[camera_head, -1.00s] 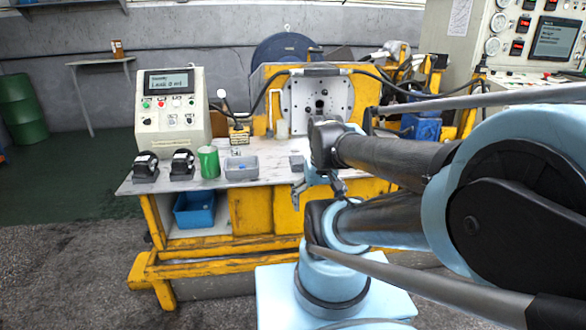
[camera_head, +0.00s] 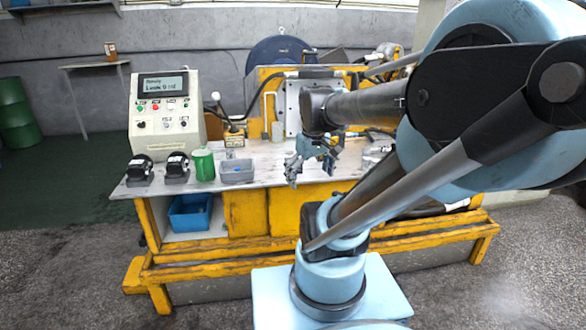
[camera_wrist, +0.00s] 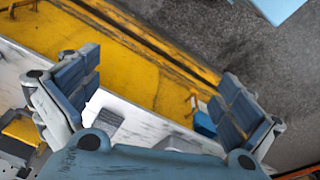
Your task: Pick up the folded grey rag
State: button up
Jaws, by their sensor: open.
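In the wrist view, a flat grey piece (camera_wrist: 130,127) that looks like the folded rag lies on the pale tabletop (camera_wrist: 110,101). It shows between my two fingers, low in the picture and partly cut off by the gripper body. My gripper (camera_wrist: 158,90) is open with nothing between its fingers. In the head view, my gripper (camera_head: 311,172) hangs over the right-middle of the workbench (camera_head: 230,187), apart from the top as far as I can tell. The rag is not clearly visible in the head view, where my gripper covers that area.
A grey tray (camera_head: 237,172), a green can (camera_head: 203,165) and two black parts (camera_head: 139,169) (camera_head: 176,167) stand left of my gripper. A control box (camera_head: 165,115) stands behind them. The motor's face plate (camera_head: 293,105) rises behind my gripper. A blue bin (camera_head: 190,213) sits underneath.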

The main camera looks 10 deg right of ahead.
jog(key=w+r+n+g, duration=0.15)
jog(key=w+n, duration=0.35)
jog(key=w, duration=0.5)
jog(key=w+r+n, duration=0.3)
jog(key=w+n, duration=0.1)
jog(key=w, duration=0.6)
jog(key=w+r+n, duration=0.3)
jog(key=w+n, duration=0.2)
jog(key=w, duration=0.4)
jog(key=f, duration=1.1)
jog(key=shift+w+d+f, duration=0.1)
jog(key=shift+d+f, duration=0.15)
jog(key=shift+f, duration=0.05)
jog(key=shift+a+f, duration=0.15)
jog(key=shift+f, duration=1.2)
jog(key=shift+a+f, duration=0.1)
jog(key=shift+f, duration=1.2)
jog(key=c, duration=1.1)
notch_tip(320, 180, up, 10)
jog(key=shift+r, duration=0.1)
